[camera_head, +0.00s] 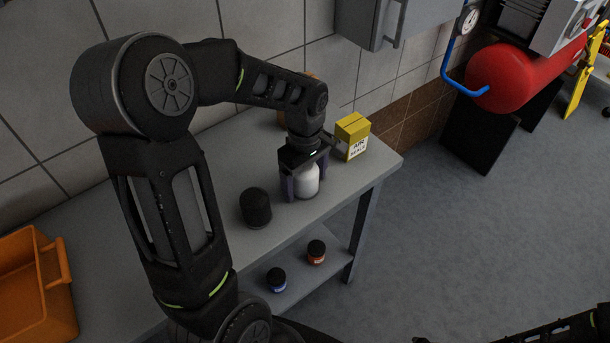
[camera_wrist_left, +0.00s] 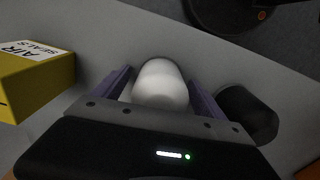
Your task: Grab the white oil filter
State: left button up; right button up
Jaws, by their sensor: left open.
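The white oil filter (camera_head: 306,181) stands upright on the grey workbench (camera_head: 240,244), near its front edge. My left gripper (camera_head: 303,187) comes down over it from above, with one finger on each side. In the left wrist view the filter (camera_wrist_left: 161,86) lies between the two purple fingers of my left gripper (camera_wrist_left: 160,82). The jaws are open, and a gap shows at least on the right side of the filter. My right gripper is not in view; only a dark part of my right arm shows at the bottom right of the head view.
A black cylinder (camera_head: 256,208) stands left of the filter, and a yellow box (camera_head: 352,137) stands behind and right of it. An orange crate (camera_head: 38,290) is at far left.

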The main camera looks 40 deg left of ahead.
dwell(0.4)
pick_arm(q)
grip_shut()
dwell(0.8)
